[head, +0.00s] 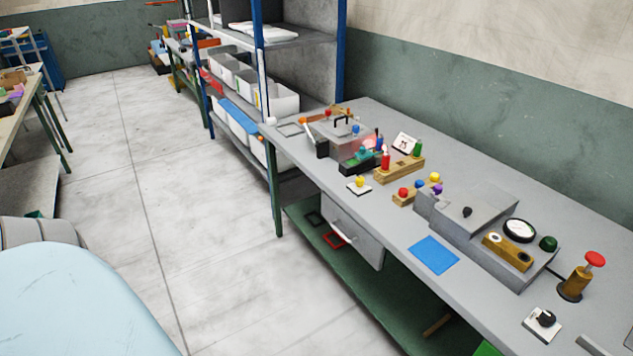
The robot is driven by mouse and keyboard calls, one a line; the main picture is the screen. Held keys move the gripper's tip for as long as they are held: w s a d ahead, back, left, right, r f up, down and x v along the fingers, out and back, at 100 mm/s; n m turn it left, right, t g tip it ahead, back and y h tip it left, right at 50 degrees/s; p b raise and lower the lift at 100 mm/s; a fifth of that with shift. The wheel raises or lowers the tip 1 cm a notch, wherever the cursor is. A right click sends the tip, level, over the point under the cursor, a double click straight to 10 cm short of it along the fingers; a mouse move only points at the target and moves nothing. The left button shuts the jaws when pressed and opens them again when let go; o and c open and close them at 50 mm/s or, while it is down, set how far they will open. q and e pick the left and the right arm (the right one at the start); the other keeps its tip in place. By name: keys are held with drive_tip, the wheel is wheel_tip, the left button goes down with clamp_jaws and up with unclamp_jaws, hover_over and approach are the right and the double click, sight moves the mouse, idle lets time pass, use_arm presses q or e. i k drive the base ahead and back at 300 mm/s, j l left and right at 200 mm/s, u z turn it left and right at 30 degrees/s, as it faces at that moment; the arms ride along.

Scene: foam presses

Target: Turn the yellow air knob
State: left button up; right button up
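Two yellow knob-like parts show on the grey workbench (335,118). One yellow knob (360,181) sits on a small white plate near the bench's front edge. Another yellow round part (435,177) stands at the far left end of a grey sloped box, close to a purple one (438,189). I cannot tell from this view which is the air knob, nor how either is turned. Neither gripper is in view, and nothing touches either yellow part.
A wooden block with red and blue knobs (404,193) stands between the yellow parts. The grey box (470,212) carries a dial gauge (519,230). A blue mat (433,255) lies in front.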

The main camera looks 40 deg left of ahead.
sight(359, 181)
drive_tip(key=u, duration=1.1)
drive_tip(key=i+j+z, duration=0.2)
drive_tip(key=i+j, duration=0.15)
drive_tip(key=i, duration=0.4)
drive_tip(key=i+j+z, duration=0.15)
drive_tip(key=i+j, duration=0.3)
drive_tip(key=i, duration=0.25)
drive_tip(key=i+j+z, duration=0.2)
drive_tip(key=i+j, duration=0.3)
drive_tip(key=i, duration=0.2)
